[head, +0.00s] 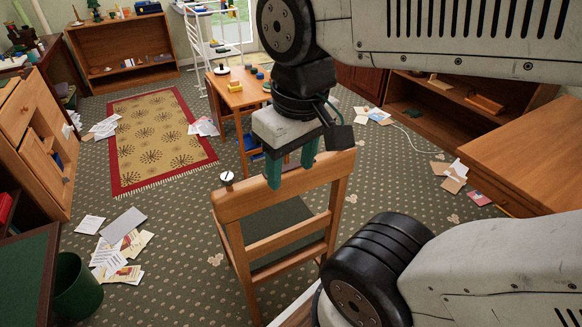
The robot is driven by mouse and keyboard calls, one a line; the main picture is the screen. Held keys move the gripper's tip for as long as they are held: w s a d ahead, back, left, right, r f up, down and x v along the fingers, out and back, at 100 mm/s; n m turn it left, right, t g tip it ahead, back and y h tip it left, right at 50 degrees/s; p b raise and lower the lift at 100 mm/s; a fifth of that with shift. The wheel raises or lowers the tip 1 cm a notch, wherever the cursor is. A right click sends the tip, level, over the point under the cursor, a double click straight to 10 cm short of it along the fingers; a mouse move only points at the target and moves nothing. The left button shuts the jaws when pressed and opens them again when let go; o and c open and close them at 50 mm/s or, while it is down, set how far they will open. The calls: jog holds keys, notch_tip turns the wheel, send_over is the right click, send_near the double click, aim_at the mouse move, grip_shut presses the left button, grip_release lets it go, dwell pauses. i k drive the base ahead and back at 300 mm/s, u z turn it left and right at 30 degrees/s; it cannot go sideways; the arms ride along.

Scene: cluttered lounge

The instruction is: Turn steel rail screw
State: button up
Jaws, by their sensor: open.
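The steel rail screw (227,177) shows as a small round pale head with a dark mark, at the left end of the top rail of a wooden chair (262,198). My gripper (290,176) points down over the right part of that rail, to the right of the screw and apart from it. Its two teal fingers are spread, with nothing seen between them. Whether the fingers touch the rail cannot be told from this view.
A small wooden table (222,100) with coloured items stands behind the chair. A cabinet (40,145) is at left, a green bin (78,290) at lower left. Papers (120,250) litter the carpet. A wooden desk (530,150) is at right.

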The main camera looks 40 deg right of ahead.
aim_at(227, 178)
jog(key=u, duration=1.2)
jog(key=k, duration=0.4)
jog(key=z, duration=1.05)
